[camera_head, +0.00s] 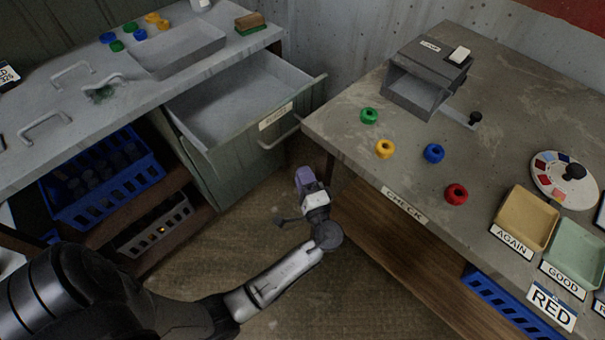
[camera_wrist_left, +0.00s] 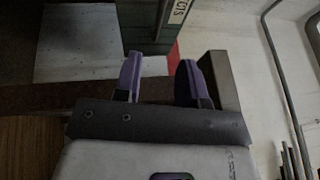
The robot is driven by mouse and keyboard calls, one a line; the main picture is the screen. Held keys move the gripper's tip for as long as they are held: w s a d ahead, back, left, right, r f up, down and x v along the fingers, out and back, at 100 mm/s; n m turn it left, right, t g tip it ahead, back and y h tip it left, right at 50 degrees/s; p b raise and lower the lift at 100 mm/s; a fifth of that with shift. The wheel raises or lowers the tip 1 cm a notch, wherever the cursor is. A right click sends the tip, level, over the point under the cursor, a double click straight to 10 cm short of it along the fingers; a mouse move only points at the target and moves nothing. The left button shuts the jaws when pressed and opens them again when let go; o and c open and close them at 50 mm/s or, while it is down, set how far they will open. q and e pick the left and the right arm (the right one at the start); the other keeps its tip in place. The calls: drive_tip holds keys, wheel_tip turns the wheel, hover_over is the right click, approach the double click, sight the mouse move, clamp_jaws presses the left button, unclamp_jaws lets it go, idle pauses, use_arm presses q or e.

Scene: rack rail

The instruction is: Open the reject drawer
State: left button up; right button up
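The reject drawer (camera_head: 235,105) is a grey-green metal drawer under the left counter. It stands pulled well out, with its empty inside showing in the head view. A paper label (camera_head: 276,116) and a bar handle (camera_head: 279,139) are on its front. Part of a label ending in "CTS" (camera_wrist_left: 180,10) shows at the top of the left wrist view. My left gripper (camera_head: 305,178) has purple fingers and is apart from the handle, in front of the drawer. In the left wrist view its fingers (camera_wrist_left: 161,70) are apart with nothing between them. My right gripper is not in view.
The check table (camera_head: 340,125) stands close to the right of the drawer and my left gripper, with coloured rings and a grey box (camera_head: 415,92) on it. Blue crates (camera_head: 95,180) sit under the left counter. Floor (camera_head: 235,225) is clear between the counters.

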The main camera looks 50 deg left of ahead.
use_arm(q)
drive_tip(key=s+a+f+m+t+b, duration=0.1)
drive_tip(key=s+a+f, duration=0.1)
drive_tip(key=s, duration=0.2)
drive_tip(key=s+a+f+m, duration=0.1)
drive_tip(key=s+a+f, duration=0.1)
drive_tip(key=s+f, duration=0.15)
wheel_tip(320, 180, up, 6)
drive_tip(key=w+d+m+t+h, duration=0.2)
drive_tip(key=w+m+t+h, duration=0.1)
drive_tip(key=t+h, duration=0.2)
drive_tip(key=b+x, duration=0.1)
drive_tip(key=x, duration=0.5)
drive_tip(key=b+x, duration=0.2)
drive_tip(key=x, duration=0.5)
drive_tip(key=shift+s+a+r, duration=0.15)
drive_tip(key=shift+a+r, duration=0.1)
drive_tip(key=shift+a, duration=0.05)
clamp_jaws()
